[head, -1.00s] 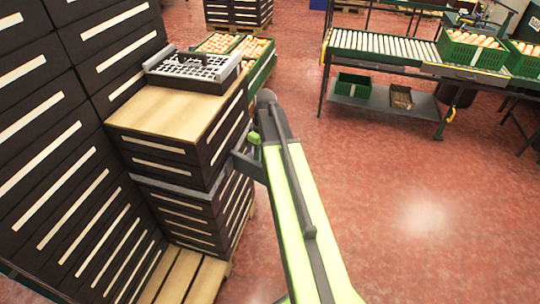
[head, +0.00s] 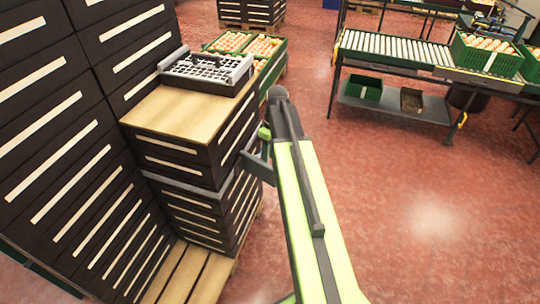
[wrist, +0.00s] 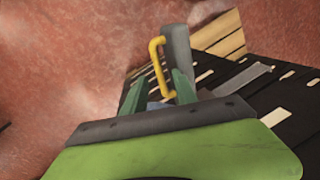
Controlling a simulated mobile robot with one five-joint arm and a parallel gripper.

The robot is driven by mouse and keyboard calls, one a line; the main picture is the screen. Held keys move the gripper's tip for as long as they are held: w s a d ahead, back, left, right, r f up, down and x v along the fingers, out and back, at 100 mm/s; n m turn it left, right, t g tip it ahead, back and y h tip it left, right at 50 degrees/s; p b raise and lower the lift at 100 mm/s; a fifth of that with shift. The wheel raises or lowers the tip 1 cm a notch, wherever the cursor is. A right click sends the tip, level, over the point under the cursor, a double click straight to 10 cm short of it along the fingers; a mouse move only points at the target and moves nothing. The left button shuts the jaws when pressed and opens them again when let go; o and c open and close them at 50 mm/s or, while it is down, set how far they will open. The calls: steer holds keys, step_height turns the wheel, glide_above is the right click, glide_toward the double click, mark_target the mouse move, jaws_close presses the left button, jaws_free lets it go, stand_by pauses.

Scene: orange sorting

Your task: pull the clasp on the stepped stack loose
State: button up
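The stepped stack of dark crates (head: 165,158) stands on a pallet at the left in the head view, with a grey strap (head: 180,184) around its middle. In the wrist view a yellow handle (wrist: 155,55), seemingly the clasp's, stands beside a grey upright part (wrist: 177,55). My gripper (wrist: 159,80) has its two green fingers apart, and the handle's lower part shows between them, nearer the right finger. Whether a finger touches it is not clear. In the head view my gripper is at the stack's right side, mostly hidden by my arm; the clasp is not visible there.
Taller crate stacks (head: 60,130) stand close on the left. Green crates of oranges (head: 262,48) are behind. A roller conveyor (head: 395,48) is at the back right. The red floor on the right is clear.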

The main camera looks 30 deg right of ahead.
step_height(320, 180, up, 15)
steer(key=w+d+p, duration=0.1)
steer(key=d+p, duration=0.1)
steer(key=p, duration=1.1)
steer(key=shift+d+f, duration=0.2)
steer(key=shift+d, duration=0.05)
steer(key=shift+f, duration=0.1)
